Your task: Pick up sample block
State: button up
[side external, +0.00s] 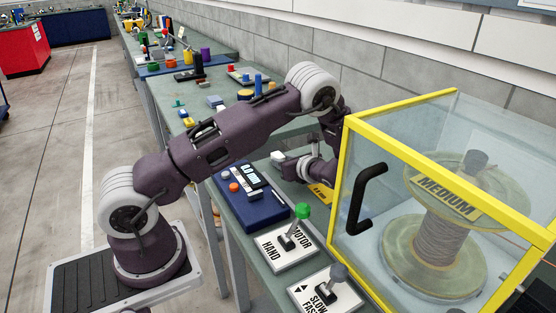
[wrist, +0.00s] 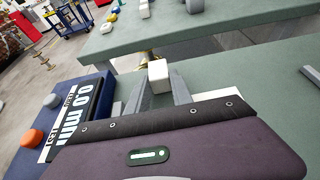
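A small white block (wrist: 158,76), which I take to be the sample block, sits between the tips of my gripper's two grey fingers (wrist: 160,92) in the wrist view. Both fingers appear to touch its sides. In the side external view the white block (side external: 278,157) shows at the end of my gripper (side external: 288,165), which points left, low over the green bench beyond the blue gauge. I cannot tell whether the block touches the bench.
The blue gauge base (side external: 262,211) has a 0.0 mm display and an orange button (side external: 233,187). A green-knobbed lever (side external: 302,211) and a grey-knobbed lever (side external: 338,272) stand in front. A yellow-framed clear guard (side external: 395,150) encloses a spool (side external: 440,270) at right.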

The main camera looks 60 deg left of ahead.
grip_shut()
jog(key=shift+r, duration=0.15)
